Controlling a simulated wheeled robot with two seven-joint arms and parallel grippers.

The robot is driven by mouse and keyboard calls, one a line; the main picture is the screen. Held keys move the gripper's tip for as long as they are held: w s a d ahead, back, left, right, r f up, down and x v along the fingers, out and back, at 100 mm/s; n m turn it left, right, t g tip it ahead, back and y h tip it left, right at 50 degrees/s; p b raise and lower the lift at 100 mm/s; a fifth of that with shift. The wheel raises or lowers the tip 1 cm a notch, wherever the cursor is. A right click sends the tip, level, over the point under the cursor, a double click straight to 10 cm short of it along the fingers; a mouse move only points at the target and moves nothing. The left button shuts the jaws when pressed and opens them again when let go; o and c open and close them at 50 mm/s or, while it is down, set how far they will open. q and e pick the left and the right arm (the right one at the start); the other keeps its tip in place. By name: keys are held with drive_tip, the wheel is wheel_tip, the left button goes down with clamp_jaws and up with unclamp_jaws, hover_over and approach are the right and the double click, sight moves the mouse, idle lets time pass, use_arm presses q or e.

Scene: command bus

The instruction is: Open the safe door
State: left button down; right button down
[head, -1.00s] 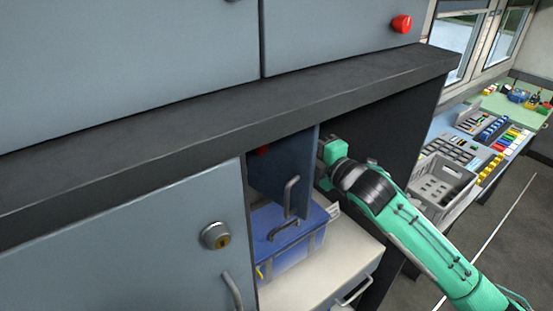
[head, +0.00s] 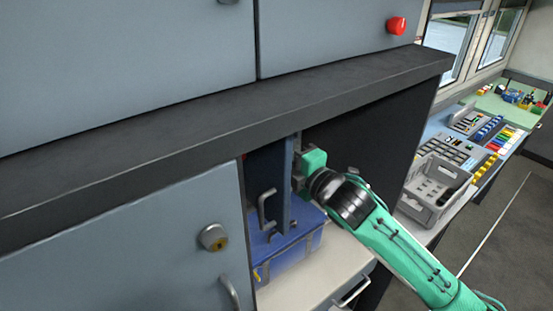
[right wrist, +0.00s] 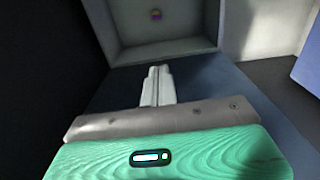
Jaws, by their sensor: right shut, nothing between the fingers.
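The blue-grey door (head: 284,170) with a metal bar handle (head: 264,209) stands ajar in the dark recess under the counter, seen almost edge-on. I take it for the safe door. My right gripper (head: 301,178), on the green arm, is at the right side of this door, close to its free edge; its fingertips are mostly hidden in the head view. In the right wrist view its fingers (right wrist: 157,84) are together and empty, over a dark blue panel, with a grey open recess (right wrist: 175,40) beyond. I cannot tell whether they touch the door. My left gripper is out of view.
A blue case (head: 292,250) sits on a light-topped drawer unit (head: 320,272) below the door. A closed cabinet door with a key lock (head: 213,237) is at left. The dark counter edge (head: 200,125) hangs above. A grey crate (head: 436,188) stands right.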

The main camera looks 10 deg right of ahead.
drive_tip(key=shift+w+d, duration=0.45)
drive_tip(key=shift+d, duration=0.35)
drive_tip(key=shift+w+d, duration=0.45)
drive_tip(key=shift+d, duration=0.4)
drive_tip(key=shift+w+d, duration=0.45)
drive_tip(key=shift+d, duration=0.35)
